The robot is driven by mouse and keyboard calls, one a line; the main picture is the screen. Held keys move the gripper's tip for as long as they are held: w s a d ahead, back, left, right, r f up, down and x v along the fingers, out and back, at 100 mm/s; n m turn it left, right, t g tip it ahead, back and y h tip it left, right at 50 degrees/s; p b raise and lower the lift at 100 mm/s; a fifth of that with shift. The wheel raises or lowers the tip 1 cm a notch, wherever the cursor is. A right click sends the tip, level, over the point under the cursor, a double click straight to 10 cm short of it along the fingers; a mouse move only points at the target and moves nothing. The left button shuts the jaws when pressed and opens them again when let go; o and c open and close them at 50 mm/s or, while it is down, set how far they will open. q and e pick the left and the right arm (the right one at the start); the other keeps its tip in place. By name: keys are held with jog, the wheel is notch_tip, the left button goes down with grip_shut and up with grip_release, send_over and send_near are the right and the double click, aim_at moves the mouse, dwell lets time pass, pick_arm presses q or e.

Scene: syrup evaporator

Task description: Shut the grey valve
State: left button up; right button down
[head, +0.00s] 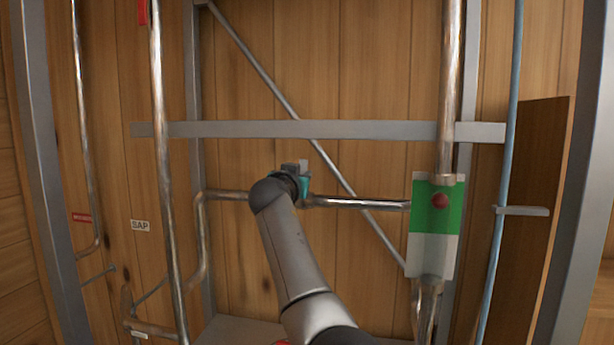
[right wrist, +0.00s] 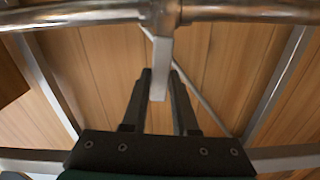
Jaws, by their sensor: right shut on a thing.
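The grey valve's handle (right wrist: 160,82) is a light grey bar that hangs from a fitting (right wrist: 162,14) on a metal pipe in the right wrist view. It stands crosswise to the pipe. My right gripper (right wrist: 160,76) has one dark finger on each side of the bar and is shut on it. In the head view my right gripper (head: 295,172) is at the middle horizontal pipe, and a small light grey piece (head: 304,165) shows beside it. My gripper and arm hide most of the valve there. My left gripper is not in view.
A green and white panel (head: 434,245) with a red round spot (head: 440,201) is at the right. A vertical pipe (head: 163,150) and a SAP label (head: 140,226) are at the left. A grey crossbar (head: 330,129) and a diagonal brace (head: 262,62) lie behind. A blue pipe (head: 509,130) runs at far right.

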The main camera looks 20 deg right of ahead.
jog(key=shift+w+a+n, duration=0.3)
jog(key=shift+a+n, duration=0.1)
jog(key=shift+n, duration=0.4)
jog(key=c, duration=0.7)
grip_release()
jog(key=b+v, duration=0.5)
jog(key=v, duration=1)
jog(key=shift+s+a, duration=0.1)
jog(key=shift+a, duration=0.05)
